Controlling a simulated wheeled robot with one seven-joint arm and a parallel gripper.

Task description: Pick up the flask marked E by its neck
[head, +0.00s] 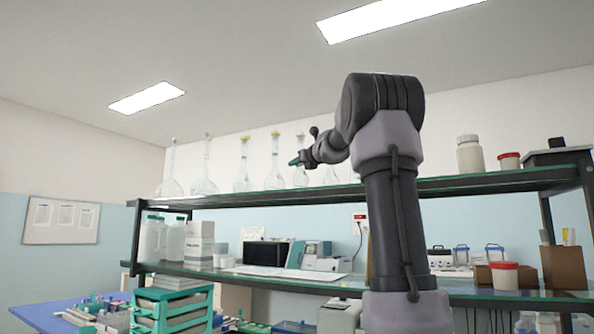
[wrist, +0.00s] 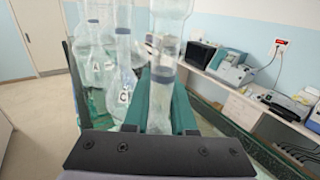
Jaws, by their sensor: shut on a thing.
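My gripper (wrist: 160,88) is shut on the narrow glass neck of a clear flask (wrist: 164,50), with a green finger on each side. A dark blue band shows on the neck between the fingers. I cannot read a letter on this flask. In the head view my gripper (head: 296,161) is at the row of flasks on the top shelf, against a clear flask (head: 300,178). I cannot tell whether its base touches the shelf. Flasks marked A (wrist: 96,52) and C (wrist: 124,78) stand to the left in the wrist view. No letter E is readable.
Several tall flasks, such as a yellow-topped one (head: 243,172), stand close by on the top shelf (head: 450,184). White jars (head: 470,158) stand at its right. Bottles and instruments (head: 325,262) fill the lower shelf. Open air lies above the flasks.

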